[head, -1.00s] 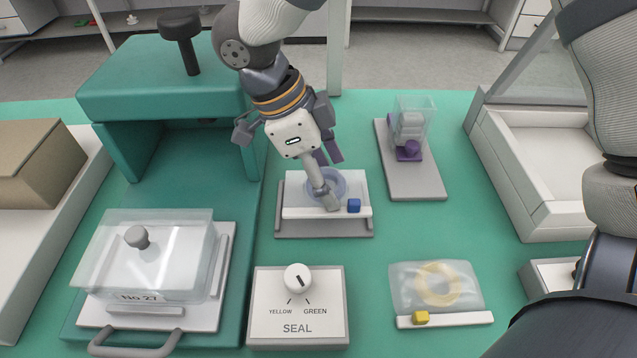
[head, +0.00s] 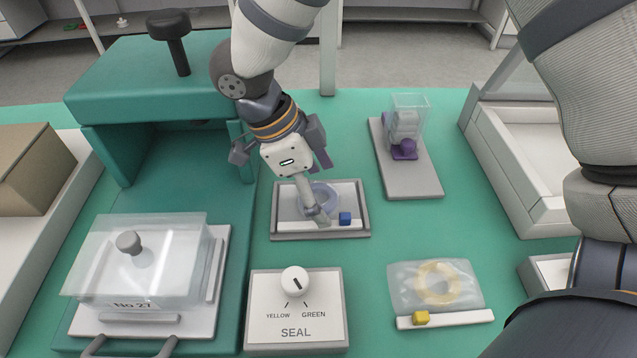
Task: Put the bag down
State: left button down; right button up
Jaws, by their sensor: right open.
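A clear bag with a blue ring (head: 322,190), a white bar and a blue block (head: 345,218) lies flat in a shallow grey tray (head: 362,234) at the middle of the table. My right gripper (head: 319,217) comes down from above, its fingertips at the bag's white bar, left of the blue block. It is open; the gap between its fingers is hard to see. Another clear bag with a yellow ring (head: 437,282) and a yellow block (head: 420,318) lies on the green mat at the front right. My left gripper is out of view.
A teal press (head: 120,90) stands at the left, with a clear-lidded box (head: 150,255) before it. A SEAL dial box (head: 296,312) is in front of the tray. A grey stand (head: 412,178) and a white bin (head: 520,195) are at the right.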

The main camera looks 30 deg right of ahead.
jog(key=v, duration=1.2)
jog(key=shift+w+r, duration=0.1)
